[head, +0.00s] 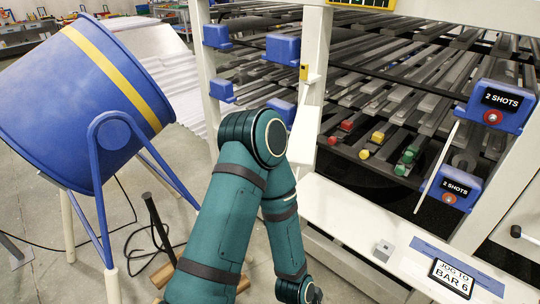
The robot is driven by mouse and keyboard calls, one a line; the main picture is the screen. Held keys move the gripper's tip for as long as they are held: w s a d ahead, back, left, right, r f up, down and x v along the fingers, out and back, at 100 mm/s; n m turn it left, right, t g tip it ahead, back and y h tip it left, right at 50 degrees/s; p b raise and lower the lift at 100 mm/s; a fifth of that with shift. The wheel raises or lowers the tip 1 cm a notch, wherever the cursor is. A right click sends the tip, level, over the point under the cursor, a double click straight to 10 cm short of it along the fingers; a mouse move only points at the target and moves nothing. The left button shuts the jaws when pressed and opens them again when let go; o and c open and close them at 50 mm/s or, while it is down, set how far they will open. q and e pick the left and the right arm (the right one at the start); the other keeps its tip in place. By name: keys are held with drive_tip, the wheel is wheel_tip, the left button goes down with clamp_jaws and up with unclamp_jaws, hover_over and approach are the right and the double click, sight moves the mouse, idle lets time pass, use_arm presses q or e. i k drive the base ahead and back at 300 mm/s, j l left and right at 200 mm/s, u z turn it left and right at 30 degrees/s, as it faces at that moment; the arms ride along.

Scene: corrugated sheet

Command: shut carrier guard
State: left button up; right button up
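A carrier guard cannot be singled out with certainty. The machine (400,95) at the right has an open front with long dark slats inside. A pale flat panel (305,132) stands beside its front left post, partly hidden by my teal arm. A thin white rod (437,166) hangs at a slant at the right of the opening, near two blue boxes marked "2 SHOTS". My teal arm rises from the bottom, bends at the top and goes down again in front of the machine. Its lower end is cut off by the bottom edge, and neither gripper shows.
Red, yellow and green blocks (378,137) sit on the slats. A white ledge (350,215) with a "JOG TO BAR 6" sign (452,278) runs along the front. A blue drum (85,85) on a stand is at left, with a black cable (150,245) on the floor.

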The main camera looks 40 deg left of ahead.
sight(302, 141)
drive_tip(key=k+j+u, duration=0.1)
drive_tip(key=j, duration=0.35)
drive_tip(key=k+j+u, duration=0.1)
drive_tip(key=j, duration=0.35)
drive_tip(key=k+j+u, duration=0.1)
drive_tip(key=j, duration=0.35)
drive_tip(key=k, duration=0.05)
